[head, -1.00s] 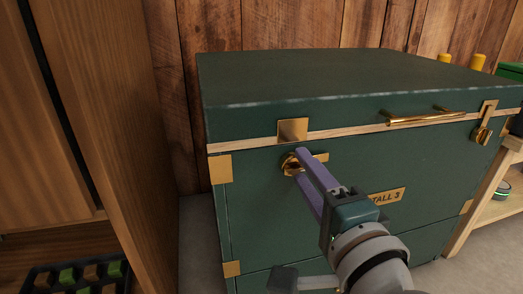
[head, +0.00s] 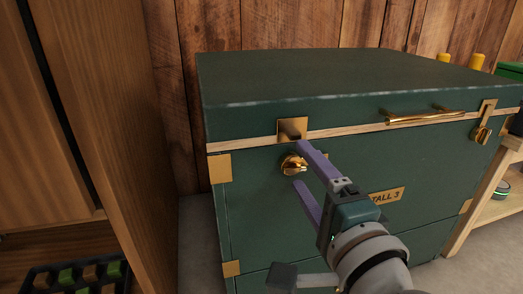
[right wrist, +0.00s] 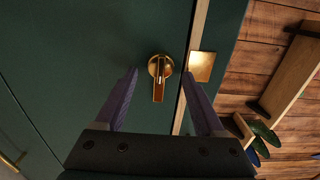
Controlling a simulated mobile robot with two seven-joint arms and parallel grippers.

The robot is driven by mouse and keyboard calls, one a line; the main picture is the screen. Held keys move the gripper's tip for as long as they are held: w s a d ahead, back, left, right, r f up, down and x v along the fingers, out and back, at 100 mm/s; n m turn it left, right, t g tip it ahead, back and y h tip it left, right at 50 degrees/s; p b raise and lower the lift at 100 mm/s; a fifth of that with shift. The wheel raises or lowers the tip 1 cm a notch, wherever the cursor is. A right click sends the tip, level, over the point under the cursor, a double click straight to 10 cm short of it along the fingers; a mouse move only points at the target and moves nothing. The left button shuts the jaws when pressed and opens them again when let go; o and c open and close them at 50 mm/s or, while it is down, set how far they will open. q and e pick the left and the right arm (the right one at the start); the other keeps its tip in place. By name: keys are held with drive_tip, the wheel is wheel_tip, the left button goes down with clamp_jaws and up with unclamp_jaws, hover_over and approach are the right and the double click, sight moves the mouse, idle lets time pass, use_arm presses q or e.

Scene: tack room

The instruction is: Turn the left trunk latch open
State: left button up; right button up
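The green trunk (head: 350,165) has a left latch (head: 294,165), a round brass knob with a short bar. The bar lies level, pointing right, parallel to the lid seam. In the right wrist view the latch (right wrist: 159,75) is between the two finger lines, its bar pointing down the picture. A brass plate (head: 291,129) sits on the lid just above the latch. My right gripper (head: 298,164) is open, with purple fingers spread above and below the latch, not clamped on it. It also shows in the right wrist view (right wrist: 158,78). My left gripper is not in view.
The trunk's right latch (head: 482,133) hangs with its bar upright below its plate. A brass handle (head: 425,117) is on the lid front. A wooden cabinet (head: 105,110) stands close at left; a low wooden shelf (head: 490,190) is at right.

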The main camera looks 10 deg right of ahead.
drive_tip(key=shift+s+p, duration=0.35)
drive_tip(key=shift+s, duration=0.15)
drive_tip(key=s+p, duration=0.2)
drive_tip(key=s, duration=0.7)
drive_tip(key=shift+d+p, duration=0.2)
drive_tip(key=shift+p, duration=0.1)
